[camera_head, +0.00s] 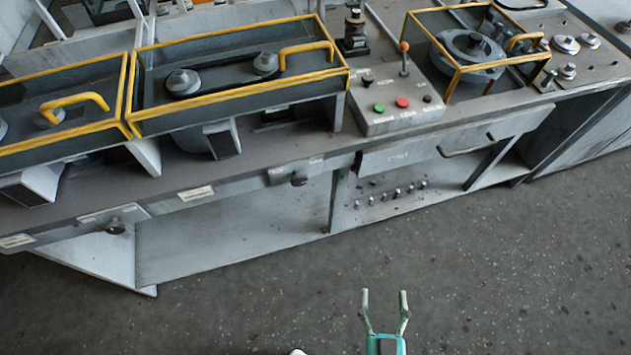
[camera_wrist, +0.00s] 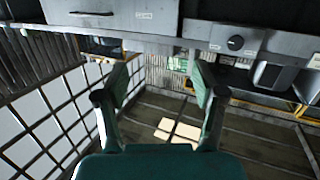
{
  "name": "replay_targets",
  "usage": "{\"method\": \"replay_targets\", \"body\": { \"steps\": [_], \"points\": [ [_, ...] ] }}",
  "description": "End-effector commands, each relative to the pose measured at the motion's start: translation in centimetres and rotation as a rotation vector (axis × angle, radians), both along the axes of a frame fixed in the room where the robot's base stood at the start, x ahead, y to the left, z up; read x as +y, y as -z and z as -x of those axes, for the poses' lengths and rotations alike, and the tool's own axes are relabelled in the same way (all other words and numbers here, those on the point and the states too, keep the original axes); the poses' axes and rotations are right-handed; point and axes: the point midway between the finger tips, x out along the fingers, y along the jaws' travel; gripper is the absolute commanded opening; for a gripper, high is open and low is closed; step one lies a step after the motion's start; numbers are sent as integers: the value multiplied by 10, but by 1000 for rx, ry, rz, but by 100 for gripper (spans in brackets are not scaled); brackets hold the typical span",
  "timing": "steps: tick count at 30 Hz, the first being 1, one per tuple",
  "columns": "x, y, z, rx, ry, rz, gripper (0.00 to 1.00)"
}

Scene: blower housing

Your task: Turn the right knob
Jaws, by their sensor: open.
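Two dark round knobs sit on the bench's front edge in the head view. The right knob (camera_head: 298,178) is on a pale plate near the middle, and the left knob (camera_head: 114,227) is further left. The wrist view, turned upside down, shows a dark knob (camera_wrist: 235,43) on a grey panel at upper right; it looks like the right knob. My gripper (camera_head: 385,293) is open and empty over the floor, below and right of the right knob in the head view. Its spread green fingers (camera_wrist: 160,80) show in the wrist view, apart from the knob.
A drawer (camera_head: 420,152) with a bar handle is right of the right knob. A control box (camera_head: 395,107) with green and red buttons and an orange-tipped lever stands above. Yellow-framed guards (camera_head: 235,75) line the bench top. The floor (camera_head: 500,280) in front is clear.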

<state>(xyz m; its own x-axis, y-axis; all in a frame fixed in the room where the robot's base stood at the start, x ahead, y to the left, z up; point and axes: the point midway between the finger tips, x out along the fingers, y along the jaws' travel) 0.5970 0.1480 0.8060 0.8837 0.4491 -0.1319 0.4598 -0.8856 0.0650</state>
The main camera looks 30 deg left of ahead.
Motion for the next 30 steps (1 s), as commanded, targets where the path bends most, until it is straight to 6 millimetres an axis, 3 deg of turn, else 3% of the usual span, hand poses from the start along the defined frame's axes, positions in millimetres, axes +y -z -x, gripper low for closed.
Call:
{"method": "replay_targets", "body": {
  "steps": [1, 6, 13, 18, 23, 30],
  "points": [
    [22, -1, -12, -16, -44, -6, 69],
    [94, -8, -40, -64, -186, -16, 69],
    [181, -25, -56, -120, -343, -32, 69],
    [209, -33, -57, -138, -393, -38, 69],
    [218, -33, -62, -141, -400, -37, 69],
    [244, -34, -85, -142, -399, -38, 69]
  ]
}}
